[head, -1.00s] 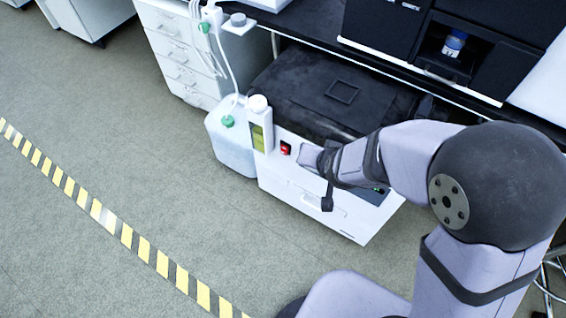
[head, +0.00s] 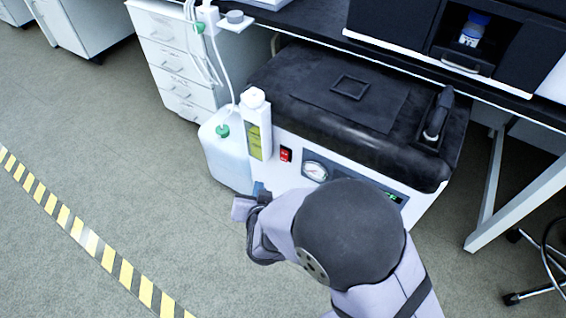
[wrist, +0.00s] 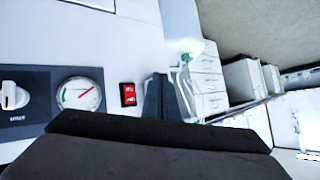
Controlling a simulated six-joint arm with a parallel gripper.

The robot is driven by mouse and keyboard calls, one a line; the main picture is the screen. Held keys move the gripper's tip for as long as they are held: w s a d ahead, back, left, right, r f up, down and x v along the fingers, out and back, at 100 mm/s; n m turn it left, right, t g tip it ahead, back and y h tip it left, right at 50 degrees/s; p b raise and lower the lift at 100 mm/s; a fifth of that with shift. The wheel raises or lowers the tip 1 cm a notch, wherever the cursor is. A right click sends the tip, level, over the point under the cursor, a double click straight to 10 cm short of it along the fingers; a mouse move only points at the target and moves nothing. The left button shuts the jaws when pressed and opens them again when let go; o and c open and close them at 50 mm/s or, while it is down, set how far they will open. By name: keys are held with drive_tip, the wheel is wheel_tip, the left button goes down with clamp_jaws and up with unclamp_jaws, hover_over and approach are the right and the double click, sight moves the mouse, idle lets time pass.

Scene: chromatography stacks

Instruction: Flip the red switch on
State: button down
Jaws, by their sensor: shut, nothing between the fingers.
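The red switch (head: 286,155) sits on the white front of the machine (head: 290,178), just left of a round gauge (head: 315,170). In the wrist view the red switch (wrist: 128,94) shows whole, in a black frame, left of my fingers; its exact lever position is too small to tell. My gripper (head: 259,187) is shut and empty, in front of the machine, below and left of the switch in the head view. In the wrist view my gripper (wrist: 163,84) appears just right of the switch, apparently apart from it.
A bottle with a green cap (head: 227,160) and a white container with a yellow-green window (head: 257,130) stand left of the switch. A white knob (wrist: 14,95) lies beyond the gauge. The black machine top (head: 400,130) is behind. Open floor lies left.

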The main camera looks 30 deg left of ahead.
sight(284, 156)
drive_tip(key=shift+w, duration=0.15)
drive_tip(key=w+f+b, duration=0.1)
drive_tip(key=w+b, duration=0.2)
drive_tip(key=w, duration=0.5)
drive_tip(key=shift+w, duration=0.2)
idle(0.4)
drive_tip(key=shift+w, duration=0.25)
idle(1.9)
drive_tip(key=shift+w+f, duration=0.1)
drive_tip(key=shift+w, duration=0.1)
drive_tip(key=shift+w, duration=0.3)
idle(0.7)
drive_tip(key=shift+s, duration=0.1)
drive_tip(key=shift+s, duration=0.65)
idle(0.3)
